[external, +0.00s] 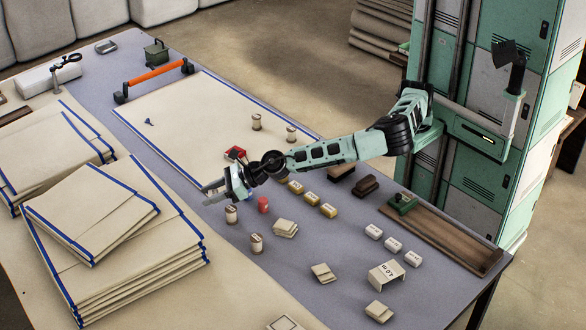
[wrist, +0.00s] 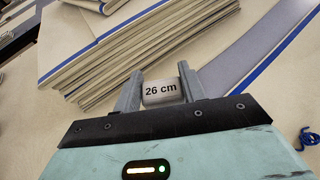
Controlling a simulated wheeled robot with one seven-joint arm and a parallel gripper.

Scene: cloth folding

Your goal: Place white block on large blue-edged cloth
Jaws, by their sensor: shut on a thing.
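My gripper (external: 208,191) is shut on a white block (wrist: 160,91) marked "26 cm", seen between its two fingers in the wrist view (wrist: 159,88). I cannot make the block out clearly in the external view. The large blue-edged cloth (external: 185,115) lies flat on the grey table at the back. My gripper shows near its front right part in the external view. The cloth also shows at the right in the wrist view (wrist: 285,90), with its blue edge and a small blue item on it.
Stacks of folded blue-edged cloths (external: 120,245) stand at the left. Two spools (external: 256,122) are on the flat cloth near its right edge. A red spool (external: 263,204), yellow blocks (external: 311,198) and several white blocks (external: 393,244) are on the grey table (external: 335,235).

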